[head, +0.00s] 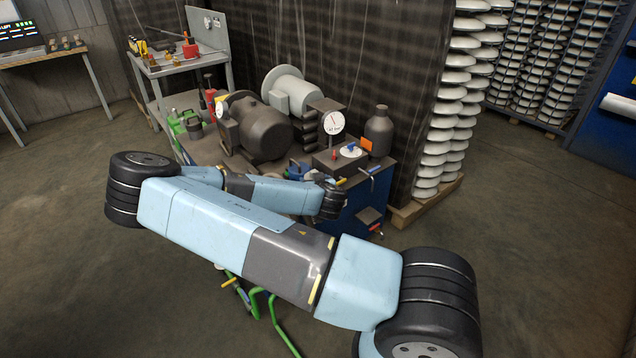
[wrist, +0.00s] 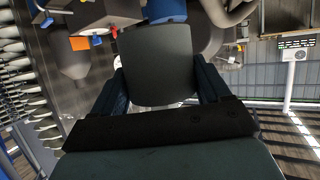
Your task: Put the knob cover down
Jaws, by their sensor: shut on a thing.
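In the wrist view my gripper (wrist: 160,88) is shut, with one finger on each side of a dark grey, smooth, box-like piece, which I take to be the knob cover (wrist: 158,62). It fills the space between the fingers and hides what lies behind it. In the head view my folded arm reaches back over the front of the blue bench (head: 366,198); its wrist end is low beside the bench's equipment. The fingers and the held cover cannot be made out clearly there. A round dial gauge (head: 334,122) stands upright on the bench.
An orange card (head: 366,145), a grey bottle-shaped vessel (head: 379,131) and a dark motor (head: 264,128) crowd the bench. White insulator stacks (head: 441,140) stand to its right. Green tubing (head: 282,325) is low in front. Open floor lies at left and right.

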